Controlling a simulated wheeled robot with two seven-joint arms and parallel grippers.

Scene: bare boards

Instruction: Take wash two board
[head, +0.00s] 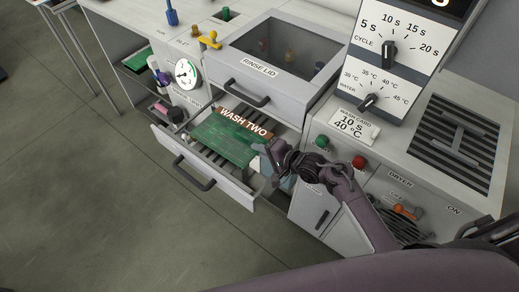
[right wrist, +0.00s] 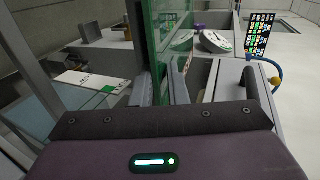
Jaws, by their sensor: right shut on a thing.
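The wash two board (head: 224,139) is a green circuit board with a brown strip lettered WASH TWO on its far edge. It is over the open drawer (head: 216,184); I cannot tell whether it touches the drawer's bottom. My right gripper (head: 264,160) is at the board's right edge and is shut on it. In the right wrist view the board (right wrist: 181,20) stands edge-on between the two fingers (right wrist: 163,84). My left gripper is not in view.
A rinse tank (head: 262,72) with a lid stands behind the drawer. The control panel (head: 393,50) with cycle and water dials and the dryer (head: 400,181) are to the right. A pressure gauge (head: 187,73) is at the left. The floor at left is clear.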

